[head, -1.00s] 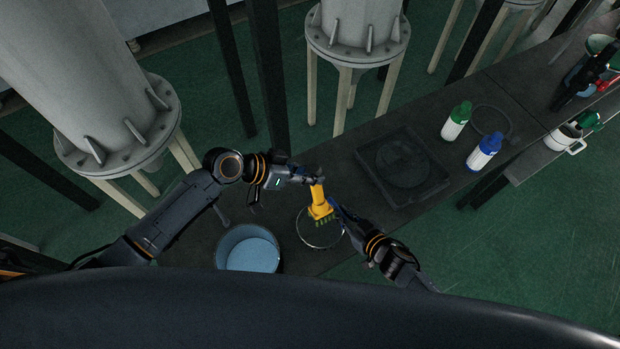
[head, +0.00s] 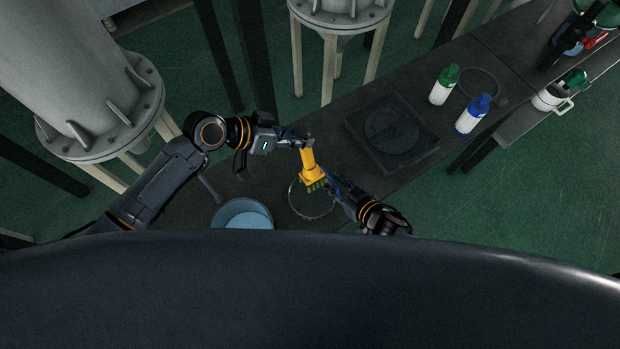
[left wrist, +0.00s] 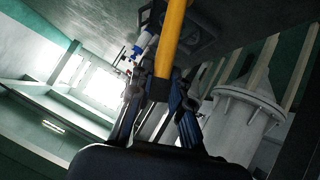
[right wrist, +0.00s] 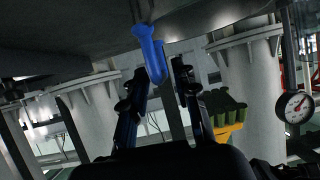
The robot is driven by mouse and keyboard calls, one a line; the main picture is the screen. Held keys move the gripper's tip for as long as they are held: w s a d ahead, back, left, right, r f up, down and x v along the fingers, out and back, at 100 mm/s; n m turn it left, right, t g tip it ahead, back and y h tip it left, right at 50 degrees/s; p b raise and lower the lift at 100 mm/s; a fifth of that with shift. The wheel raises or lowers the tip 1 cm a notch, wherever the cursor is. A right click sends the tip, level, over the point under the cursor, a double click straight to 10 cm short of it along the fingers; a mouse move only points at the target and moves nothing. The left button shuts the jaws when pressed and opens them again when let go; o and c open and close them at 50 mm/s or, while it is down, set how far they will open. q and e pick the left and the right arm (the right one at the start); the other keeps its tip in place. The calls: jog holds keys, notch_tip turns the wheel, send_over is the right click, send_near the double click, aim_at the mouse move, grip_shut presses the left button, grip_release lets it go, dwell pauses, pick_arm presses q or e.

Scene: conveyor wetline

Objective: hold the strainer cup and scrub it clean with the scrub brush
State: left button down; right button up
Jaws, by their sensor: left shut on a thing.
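My left gripper (head: 303,143) is shut on the yellow handle of the scrub brush (head: 309,163). The handle also shows between the fingers in the left wrist view (left wrist: 172,45). The brush hangs with its green bristles down, over the far side of the round strainer cup (head: 312,214). Whether the bristles touch the cup is unclear. My right gripper (head: 334,183) is at the cup's right side. In the right wrist view a blue handle (right wrist: 150,50) lies between its fingertips (right wrist: 162,78), but a firm grip is unclear. The bristles (right wrist: 225,105) show right of these fingers.
A round tub of blue liquid (head: 243,219) stands left of the cup. A dark square plate (head: 390,135) lies on the bench to the right. Beyond it stand a green-capped bottle (head: 442,88) and a blue-capped bottle (head: 472,116). A white jug (head: 550,97) is farther right.

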jog(key=v, duration=0.8)
dwell(0.7)
jog(key=shift+o, duration=0.2)
jog(key=o, duration=0.5)
